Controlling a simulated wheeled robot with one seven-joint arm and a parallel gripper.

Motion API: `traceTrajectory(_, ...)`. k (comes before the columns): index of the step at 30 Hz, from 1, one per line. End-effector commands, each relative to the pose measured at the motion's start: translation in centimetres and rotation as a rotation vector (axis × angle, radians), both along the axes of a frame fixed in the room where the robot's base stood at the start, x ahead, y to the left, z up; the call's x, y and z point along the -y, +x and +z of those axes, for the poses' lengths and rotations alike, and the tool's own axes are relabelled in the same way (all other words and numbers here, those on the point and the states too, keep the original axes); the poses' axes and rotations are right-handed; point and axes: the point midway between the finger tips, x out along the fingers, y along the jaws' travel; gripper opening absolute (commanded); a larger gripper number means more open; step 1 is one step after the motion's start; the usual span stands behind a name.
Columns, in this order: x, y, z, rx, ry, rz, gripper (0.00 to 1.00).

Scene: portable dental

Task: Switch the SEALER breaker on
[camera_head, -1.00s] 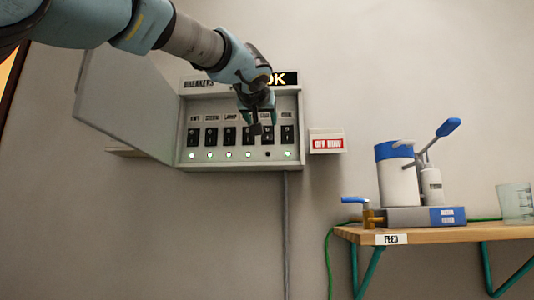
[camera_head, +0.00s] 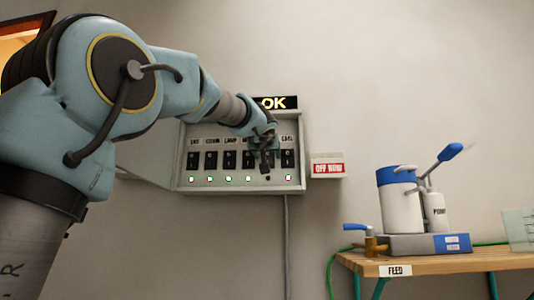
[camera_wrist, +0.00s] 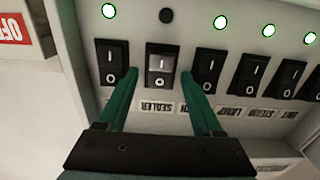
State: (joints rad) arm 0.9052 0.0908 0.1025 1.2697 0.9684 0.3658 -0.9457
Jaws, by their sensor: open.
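The SEALER breaker (camera_wrist: 160,72) is a black rocker in the wall panel. Its half marked I looks lighter grey, unlike the neighbouring rockers. Its lamp (camera_wrist: 166,15) is dark, and shows dark in the head view (camera_head: 267,178). The upside-down SEALER label (camera_wrist: 158,106) is below the rocker in the wrist view. My gripper (camera_wrist: 160,78) is open and empty, with one green finger on each side of the SEALER rocker. In the head view my gripper (camera_head: 266,160) partly covers this breaker. Whether the fingers touch the panel, I cannot tell.
Other breakers (camera_wrist: 208,72) flank SEALER closely, with lit lamps. An OFF NOW sign box (camera_head: 326,166) is right of the breaker panel (camera_head: 235,187). The panel's open door (camera_head: 145,160) is at left. A bench (camera_head: 440,262) with equipment stands at right.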

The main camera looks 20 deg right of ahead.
Motion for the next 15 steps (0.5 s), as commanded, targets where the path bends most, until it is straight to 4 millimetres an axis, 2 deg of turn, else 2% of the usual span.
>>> traceTrajectory(6, -0.02, 0.02, -0.01, 0.0, 0.0, 0.0, 0.68)
traceTrajectory(15, -0.03, -0.01, -0.01, 0.0, 0.0, 0.0, 0.34)
